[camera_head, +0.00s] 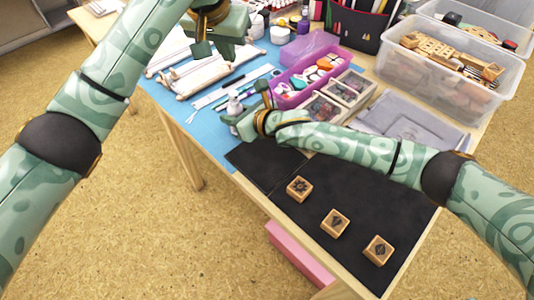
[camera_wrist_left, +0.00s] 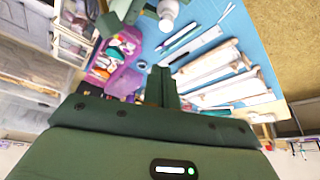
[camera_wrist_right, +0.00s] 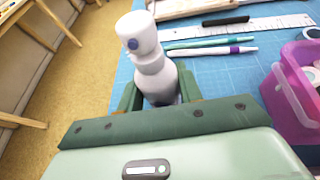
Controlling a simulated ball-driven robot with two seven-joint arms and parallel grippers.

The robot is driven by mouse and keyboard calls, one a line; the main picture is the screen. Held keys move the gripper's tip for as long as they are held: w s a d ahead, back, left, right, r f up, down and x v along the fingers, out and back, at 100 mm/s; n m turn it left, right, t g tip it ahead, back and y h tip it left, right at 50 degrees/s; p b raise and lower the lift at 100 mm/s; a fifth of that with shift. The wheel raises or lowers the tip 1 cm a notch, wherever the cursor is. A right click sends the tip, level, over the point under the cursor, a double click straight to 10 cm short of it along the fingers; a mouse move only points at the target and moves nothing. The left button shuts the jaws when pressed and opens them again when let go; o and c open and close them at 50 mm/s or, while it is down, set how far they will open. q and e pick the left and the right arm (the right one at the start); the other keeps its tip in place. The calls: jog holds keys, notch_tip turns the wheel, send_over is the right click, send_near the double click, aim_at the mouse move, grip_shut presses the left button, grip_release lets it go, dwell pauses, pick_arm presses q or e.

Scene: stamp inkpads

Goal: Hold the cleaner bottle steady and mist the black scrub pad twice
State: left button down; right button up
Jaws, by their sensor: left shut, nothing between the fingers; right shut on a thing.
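The white cleaner bottle (camera_head: 234,103) stands upright at the near edge of the blue mat. In the right wrist view the bottle (camera_wrist_right: 153,66) sits between the fingers of my right gripper (camera_wrist_right: 160,92), which is shut on it. The right gripper (camera_head: 238,118) also shows in the head view. My left gripper (camera_head: 202,48) is shut and empty, above the rolled pale items and higher than the bottle. In the left wrist view its fingers (camera_wrist_left: 161,88) are together, and the bottle's white top (camera_wrist_left: 168,10) shows beyond. A flat black square (camera_head: 262,163), seemingly the scrub pad, lies just in front of the bottle.
Three wooden stamps (camera_head: 335,222) stand on a dark mat (camera_head: 375,195) at the table's near side. A purple bin (camera_head: 288,98), pens (camera_wrist_right: 210,50) and a ruler (camera_wrist_right: 240,29) lie beyond the bottle. Clear plastic boxes (camera_head: 440,82) stand at the back right.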

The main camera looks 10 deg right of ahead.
aim_at(232, 93)
pick_arm(q)
jog(key=shift+a+f, duration=0.1)
jog(key=shift+f, duration=3.2)
jog(key=shift+f, duration=0.4)
jog(key=shift+f, duration=0.55)
jog(key=shift+r, duration=0.95)
jog(key=shift+f, duration=0.2)
jog(key=shift+f, duration=0.75)
jog(key=shift+r, duration=0.95)
